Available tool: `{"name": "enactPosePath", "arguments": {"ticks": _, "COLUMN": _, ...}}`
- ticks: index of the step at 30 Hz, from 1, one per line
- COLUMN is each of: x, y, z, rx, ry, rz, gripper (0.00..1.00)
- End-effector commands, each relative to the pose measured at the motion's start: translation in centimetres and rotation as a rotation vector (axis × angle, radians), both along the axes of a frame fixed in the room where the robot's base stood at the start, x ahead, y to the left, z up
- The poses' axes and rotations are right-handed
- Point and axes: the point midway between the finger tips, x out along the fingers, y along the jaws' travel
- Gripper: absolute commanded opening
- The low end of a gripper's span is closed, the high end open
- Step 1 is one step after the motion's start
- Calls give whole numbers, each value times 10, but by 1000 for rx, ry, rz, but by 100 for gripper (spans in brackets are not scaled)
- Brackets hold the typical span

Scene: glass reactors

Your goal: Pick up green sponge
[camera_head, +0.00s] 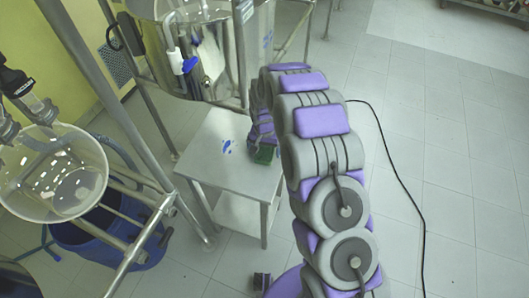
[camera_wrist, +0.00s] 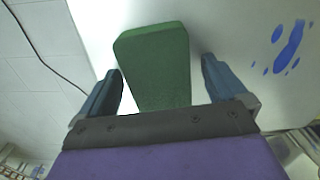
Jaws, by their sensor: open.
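The green sponge (camera_wrist: 158,65) shows large in the wrist view, between the two fingers of my gripper (camera_wrist: 156,85). The fingers are open. In the head view only a small part of the sponge (camera_head: 264,153) shows at the end of my arm, over the right side of a small metal table (camera_head: 225,170). My arm hides the rest, and I cannot tell whether the sponge rests flat on the table.
Blue paint-like spots (camera_head: 227,146) mark the tabletop. A glass reactor (camera_head: 190,50) in a metal frame stands behind the table. A glass vessel (camera_head: 55,175) and a blue tub (camera_head: 105,235) are at left. A black cable (camera_head: 395,170) lies on the open floor at right.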

Motion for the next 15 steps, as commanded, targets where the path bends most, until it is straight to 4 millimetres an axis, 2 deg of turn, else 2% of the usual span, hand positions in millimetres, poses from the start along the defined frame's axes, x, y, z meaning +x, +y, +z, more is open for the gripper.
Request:
{"name": "enactPosePath", "arguments": {"ticks": 2, "x": 0, "y": 0, "z": 1, "rx": 0, "ry": 0, "rz": 0, "gripper": 99}}
{"name": "enactPosePath", "arguments": {"ticks": 15, "x": 0, "y": 0, "z": 1, "rx": 0, "ry": 1, "rz": 0, "gripper": 57}}
